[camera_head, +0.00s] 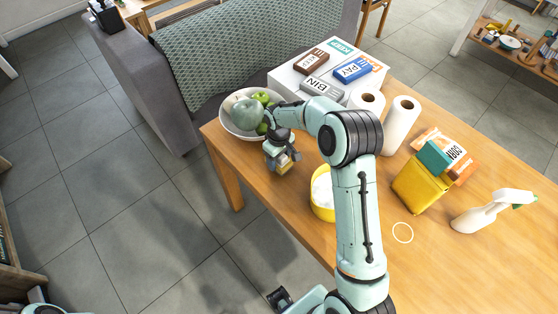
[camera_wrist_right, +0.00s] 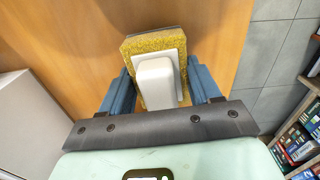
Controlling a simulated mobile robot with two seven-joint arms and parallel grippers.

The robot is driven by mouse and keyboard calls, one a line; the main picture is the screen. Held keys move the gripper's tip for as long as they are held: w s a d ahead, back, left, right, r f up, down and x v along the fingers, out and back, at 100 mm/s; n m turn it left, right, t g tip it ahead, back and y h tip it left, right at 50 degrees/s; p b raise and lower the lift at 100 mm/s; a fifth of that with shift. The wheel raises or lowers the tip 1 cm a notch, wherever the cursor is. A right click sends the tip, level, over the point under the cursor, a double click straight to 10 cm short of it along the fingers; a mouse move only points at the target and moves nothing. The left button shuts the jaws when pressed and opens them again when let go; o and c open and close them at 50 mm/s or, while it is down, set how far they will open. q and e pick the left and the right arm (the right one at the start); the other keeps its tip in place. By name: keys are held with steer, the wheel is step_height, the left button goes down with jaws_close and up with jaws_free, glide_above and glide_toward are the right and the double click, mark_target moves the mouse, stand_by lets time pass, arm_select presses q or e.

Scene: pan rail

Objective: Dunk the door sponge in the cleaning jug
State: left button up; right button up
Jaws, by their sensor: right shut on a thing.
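My right gripper (camera_head: 284,160) is shut on the door sponge, over the table's near left part. In the right wrist view the yellow sponge (camera_wrist_right: 132,50) has a white plate and handle (camera_wrist_right: 156,82) and sits between the blue fingers (camera_wrist_right: 160,90). In the head view only a small yellow bit of the sponge (camera_head: 284,168) shows below the fingers. A round yellow container with a white inside (camera_head: 319,203), which looks like the cleaning jug, stands right of the gripper and nearer me. My right forearm partly hides it.
A white bowl of green fruit (camera_head: 228,125) stands just behind the gripper. A white box with labelled blocks (camera_head: 290,75), paper rolls (camera_head: 401,122), a yellow box (camera_head: 418,187) and a spray bottle (camera_head: 483,212) are farther right. A white ring (camera_head: 402,232) marks bare table.

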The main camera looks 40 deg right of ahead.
steer(key=shift+r+p, duration=1.1)
steer(key=shift+r, duration=1.35)
arm_select(q)
steer(key=w+r, duration=0.2)
steer(key=r, duration=0.1)
steer(key=shift+s, duration=0.1)
steer(key=w+r+p, duration=0.3)
arm_select(e)
step_height(320, 180, up, 7)
steer(key=shift+w+r, duration=0.1)
steer(key=shift+w, duration=0.05)
arm_select(q)
steer(key=s+f+b, duration=0.3)
arm_select(e)
steer(key=a+f+m, duration=0.1)
steer(key=a+f, duration=0.3)
steer(key=a, duration=0.4)
steer(key=a+f, duration=0.3)
steer(key=a, duration=0.5)
steer(key=shift+s+f+m, duration=0.2)
steer(key=shift+f+m, duration=0.15)
steer(key=shift+m, duration=0.05)
